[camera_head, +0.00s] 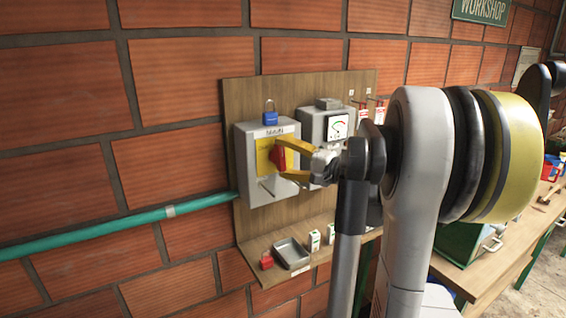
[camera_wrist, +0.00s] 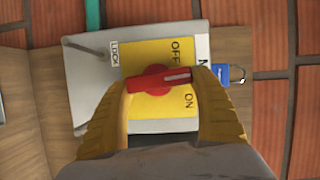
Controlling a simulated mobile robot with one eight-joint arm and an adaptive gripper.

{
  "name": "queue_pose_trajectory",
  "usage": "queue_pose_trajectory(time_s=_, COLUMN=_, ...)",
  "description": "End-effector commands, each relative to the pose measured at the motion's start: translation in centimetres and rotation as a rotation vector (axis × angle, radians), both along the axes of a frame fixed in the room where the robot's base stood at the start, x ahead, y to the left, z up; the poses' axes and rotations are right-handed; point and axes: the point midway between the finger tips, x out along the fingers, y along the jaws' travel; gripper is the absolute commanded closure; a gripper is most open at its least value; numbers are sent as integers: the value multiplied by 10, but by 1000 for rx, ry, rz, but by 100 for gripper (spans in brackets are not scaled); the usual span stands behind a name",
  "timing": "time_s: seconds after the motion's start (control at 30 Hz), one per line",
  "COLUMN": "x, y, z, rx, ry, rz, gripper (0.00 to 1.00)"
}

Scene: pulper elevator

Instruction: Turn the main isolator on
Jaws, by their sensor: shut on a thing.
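The main isolator (camera_head: 246,187) is a grey box on a wooden backboard, with a yellow plate (camera_head: 263,152) and a red rotary handle (camera_head: 279,157). In the wrist view the plate (camera_wrist: 153,57) reads OFF and ON, with the handle (camera_wrist: 152,83) across it. The pale stripe on the handle points right, between the two words. My gripper (camera_head: 282,158) has its yellow fingers shut on the handle, one at each end, in the wrist view (camera_wrist: 161,81) too. The fingertips partly hide the handle's ends.
A blue padlock (camera_head: 271,118) hangs at the isolator's top, beside the handle in the wrist view (camera_wrist: 230,75). A metered grey box (camera_head: 311,125) stands close on the right. Below, a shelf holds a red padlock (camera_head: 266,262) and a metal tray (camera_head: 291,253). A green pipe (camera_head: 110,231) enters from the left.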

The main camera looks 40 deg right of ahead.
Motion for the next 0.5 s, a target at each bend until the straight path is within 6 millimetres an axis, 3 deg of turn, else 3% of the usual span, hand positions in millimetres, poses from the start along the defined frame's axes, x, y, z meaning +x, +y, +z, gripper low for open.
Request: queue_pose_trajectory(time_s=0.5, x=0, y=-1, z=-1, rx=116, ry=-27, rz=0, gripper=56)
